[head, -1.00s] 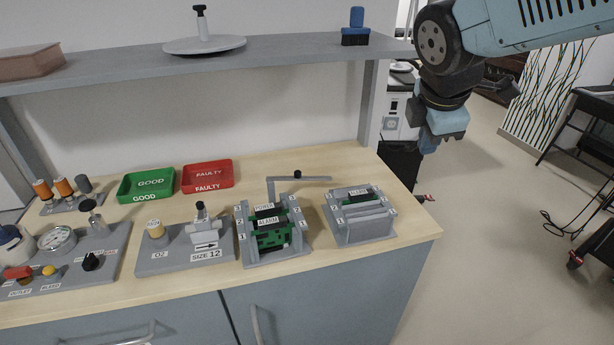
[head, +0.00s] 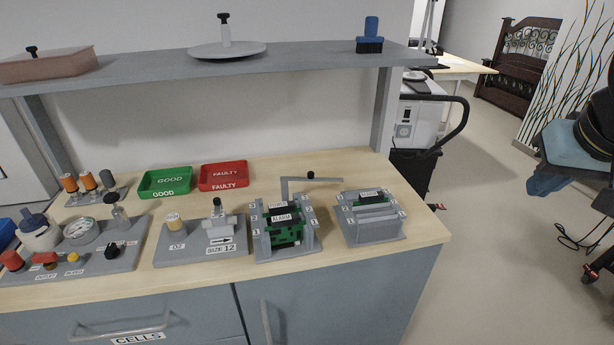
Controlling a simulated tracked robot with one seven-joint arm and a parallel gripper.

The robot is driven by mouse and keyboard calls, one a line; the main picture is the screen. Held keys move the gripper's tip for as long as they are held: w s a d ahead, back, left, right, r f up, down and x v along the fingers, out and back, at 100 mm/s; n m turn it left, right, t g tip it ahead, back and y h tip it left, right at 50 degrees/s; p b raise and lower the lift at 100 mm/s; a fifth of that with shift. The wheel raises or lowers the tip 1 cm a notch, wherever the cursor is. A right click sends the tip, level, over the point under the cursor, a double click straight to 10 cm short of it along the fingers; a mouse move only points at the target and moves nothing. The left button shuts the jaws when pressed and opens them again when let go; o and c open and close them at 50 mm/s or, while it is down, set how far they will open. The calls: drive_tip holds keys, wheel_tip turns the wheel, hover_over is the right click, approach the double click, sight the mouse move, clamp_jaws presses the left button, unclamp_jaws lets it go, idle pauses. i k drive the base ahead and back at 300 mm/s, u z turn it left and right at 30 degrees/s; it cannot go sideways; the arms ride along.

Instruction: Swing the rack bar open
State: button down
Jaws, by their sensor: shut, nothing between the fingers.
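The rack bar (head: 324,181) is a thin grey bar with a black knob (head: 310,175), on a post at the back of the left card rack. It reaches to the right, behind the gap between the two racks. The left rack (head: 262,243) holds green boards with POWER and ALARM labels. The right rack (head: 374,232) holds a green board labelled ALARM at its back.
Left of the racks are a SIZE 12 fixture (head: 200,247), a panel with a gauge (head: 82,231), a green GOOD tray (head: 165,182) and a red FAULTY tray (head: 223,176). A shelf (head: 310,61) on posts overhangs the back. Open floor lies right of the bench.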

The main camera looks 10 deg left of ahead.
sight(310, 178)
drive_tip(key=z, duration=0.8)
drive_tip(key=i, duration=0.1)
drive_tip(key=u, duration=2.8)
drive_tip(key=k, duration=1.2)
drive_tip(key=z, duration=0.5)
drive_tip(key=i, duration=1)
drive_tip(key=z, duration=0.05)
